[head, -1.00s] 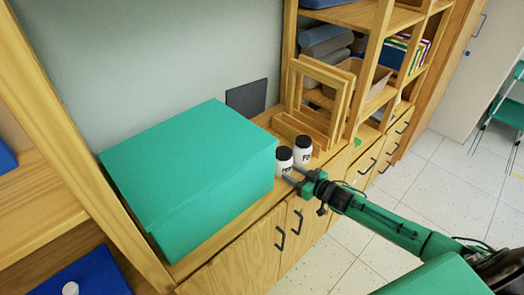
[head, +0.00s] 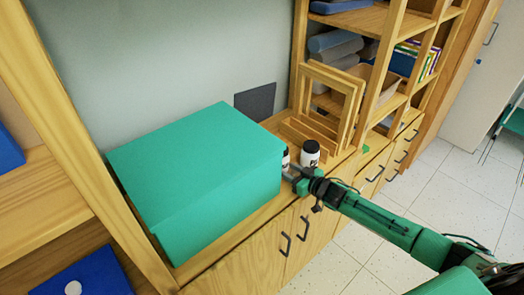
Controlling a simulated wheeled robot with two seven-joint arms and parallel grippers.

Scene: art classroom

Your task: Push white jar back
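Two white jars with black lids and dark lettering stand upright on the wooden cabinet top, right of the large green box. The left white jar (head: 286,161) is mostly hidden by the box's corner and my gripper. The right white jar (head: 310,157) shows more fully, with its lower part behind my arm. My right gripper (head: 290,173) reaches in from the right, its fingertips at the front of the left jar. Contact and finger spacing are too small to tell. My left gripper is not in view.
The green box (head: 195,165) fills much of the cabinet top left of the jars. Wooden frames (head: 338,95) and a slatted wooden rack (head: 305,135) stand behind the jars. A dark panel (head: 255,102) leans on the wall. Open shelves rise at the right.

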